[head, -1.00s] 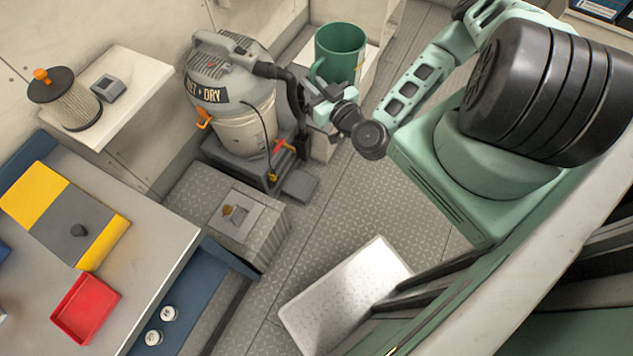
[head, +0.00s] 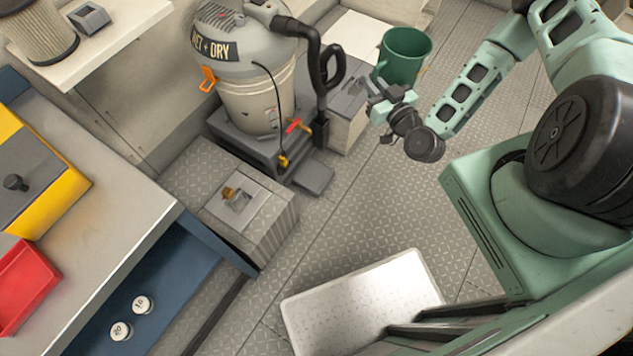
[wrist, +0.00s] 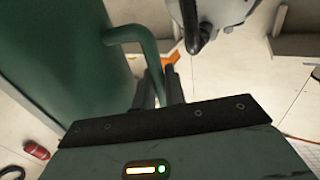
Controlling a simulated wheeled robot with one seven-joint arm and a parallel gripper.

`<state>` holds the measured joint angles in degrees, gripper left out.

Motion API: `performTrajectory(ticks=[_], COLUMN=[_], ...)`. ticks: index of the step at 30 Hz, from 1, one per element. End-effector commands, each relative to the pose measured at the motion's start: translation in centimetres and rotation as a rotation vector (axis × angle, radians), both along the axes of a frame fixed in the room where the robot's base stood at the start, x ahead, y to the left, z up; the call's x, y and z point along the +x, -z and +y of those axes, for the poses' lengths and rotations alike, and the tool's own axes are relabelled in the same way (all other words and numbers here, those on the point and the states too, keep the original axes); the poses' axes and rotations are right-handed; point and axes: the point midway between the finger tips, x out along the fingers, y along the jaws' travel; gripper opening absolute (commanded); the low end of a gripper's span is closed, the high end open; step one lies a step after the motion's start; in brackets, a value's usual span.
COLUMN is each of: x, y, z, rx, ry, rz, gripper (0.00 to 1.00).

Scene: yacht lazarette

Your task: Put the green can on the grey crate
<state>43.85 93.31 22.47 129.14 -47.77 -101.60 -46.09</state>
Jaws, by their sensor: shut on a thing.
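The green can (head: 404,55) is a mug-shaped can with a side handle, upright and open at the top, in the upper right of the head view. My gripper (head: 378,90) is shut on its handle side. In the wrist view the can's wall (wrist: 60,60) fills the left, and its handle (wrist: 140,42) runs down to my dark fingers (wrist: 160,88). The can appears held up above the floor, to the right of a white-topped stand. A grey ribbed crate (head: 268,228) stands on the floor left of centre, with a plate and small brass-coloured piece on top.
A wet-dry vacuum (head: 258,95) on a grey base stands between the crate and the stand (head: 350,35). A pale tray-like panel (head: 360,300) lies low in front. A bench (head: 110,215) with an open blue drawer (head: 165,290) is at left. Patterned floor between is clear.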

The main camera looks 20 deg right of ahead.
Motion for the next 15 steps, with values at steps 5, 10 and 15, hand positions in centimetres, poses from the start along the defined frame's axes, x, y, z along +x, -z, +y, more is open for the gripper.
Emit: performTrajectory(ticks=[5, 10, 15], x=[1.6, 3.2, 4.9], y=[6.0, 9.7, 12.9], z=[-0.4, -0.7, -0.8], rx=[-0.005, -0.005, -0.005], ry=[-0.006, -0.001, 0.012], rz=[-0.006, -0.006, -0.007], gripper=[0.0, 0.0, 0.0])
